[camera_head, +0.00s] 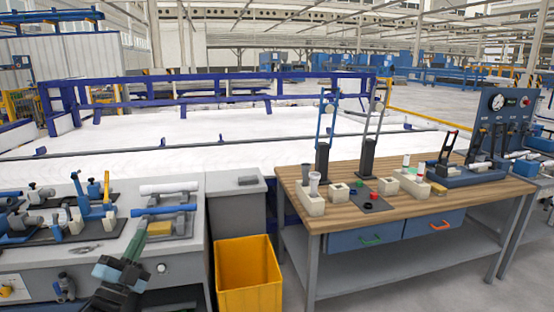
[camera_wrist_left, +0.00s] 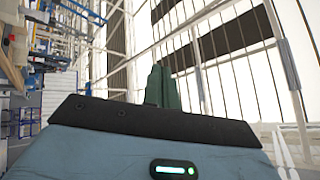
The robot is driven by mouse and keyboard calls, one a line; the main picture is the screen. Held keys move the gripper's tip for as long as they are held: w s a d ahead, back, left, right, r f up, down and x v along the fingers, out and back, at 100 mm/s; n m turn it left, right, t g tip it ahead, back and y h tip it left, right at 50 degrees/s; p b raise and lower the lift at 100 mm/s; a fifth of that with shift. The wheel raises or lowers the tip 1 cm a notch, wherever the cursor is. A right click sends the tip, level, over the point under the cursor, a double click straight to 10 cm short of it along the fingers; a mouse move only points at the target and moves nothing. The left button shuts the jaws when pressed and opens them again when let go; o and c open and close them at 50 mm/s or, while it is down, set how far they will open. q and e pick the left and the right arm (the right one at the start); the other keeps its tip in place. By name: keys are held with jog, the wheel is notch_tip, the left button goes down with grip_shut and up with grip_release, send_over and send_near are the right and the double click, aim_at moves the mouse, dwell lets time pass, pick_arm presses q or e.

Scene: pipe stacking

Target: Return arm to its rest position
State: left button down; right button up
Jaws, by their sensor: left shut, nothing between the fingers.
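My left arm (camera_head: 118,275) comes in from the lower left in the head view. My left gripper (camera_head: 138,240) points up and away, over the front of the grey left table (camera_head: 100,257). Its green fingers are shut with nothing between them. In the left wrist view the shut fingers (camera_wrist_left: 162,87) stand together against a background of roof beams and walls. My right gripper is not in view.
The left table holds tools, pipe parts and a white pipe (camera_head: 168,188). A yellow bin (camera_head: 248,280) stands between it and the wooden table (camera_head: 450,205). Pale holders (camera_head: 311,202) and two tall stands are on the wooden table. A grey cabinet (camera_head: 236,215) is behind the bin.

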pick_arm(q)
jog(key=w+a+f+n+g+y, duration=0.1)
jog(key=a+f+n+g+y, duration=0.25)
jog(key=f+n, duration=0.45)
jog(key=w+a+f+n+g+y, duration=0.15)
jog(key=f+n+g+y, duration=0.4)
jog(key=f, duration=0.55)
jog(key=s+d+f+g+h, duration=0.1)
jog(key=s+d+f+h, duration=0.1)
jog(key=s+d+f, duration=0.55)
jog(key=s+d+f+g+h, duration=0.1)
jog(key=s+d+f+g, duration=0.1)
jog(key=s+f, duration=0.9)
jog(key=s+d+g, duration=0.1)
jog(key=s+d, duration=0.3)
jog(key=s, duration=0.9)
jog(key=s+d+n+g+h, duration=0.1)
jog(key=s+d, duration=0.3)
jog(key=s, duration=1)
jog(key=shift+g, duration=0.4)
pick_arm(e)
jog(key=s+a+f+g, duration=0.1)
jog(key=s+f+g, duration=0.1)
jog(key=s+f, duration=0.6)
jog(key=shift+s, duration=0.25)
